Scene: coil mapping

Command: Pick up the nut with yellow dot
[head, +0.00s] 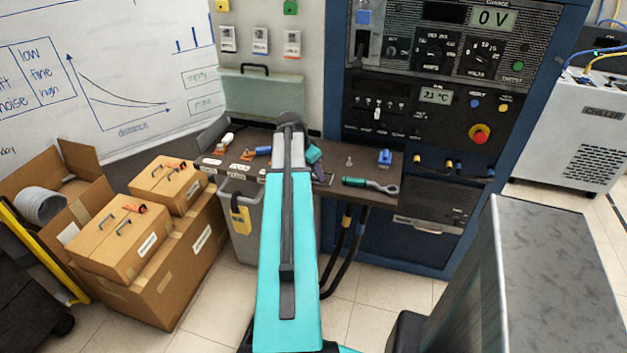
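My teal arm reaches out over the dark shelf (335,190) below the control panel. Its far end covers the middle of the shelf. A small part of my wrist and gripper (320,172) shows just right of the arm, low at the shelf. The fingers are too small and too hidden to tell whether they are open or shut, or hold anything. I cannot make out a nut with a yellow dot. Small parts with copper-coloured pieces (247,155) lie on the left of the shelf, too small to identify.
A green-handled wrench (370,185), a blue part (385,157) and a small bolt (349,160) are right of my arm. A blue-handled tool (263,150) lies left of it. Cardboard boxes (118,240) stand at left, a grey cabinet (565,270) at right front.

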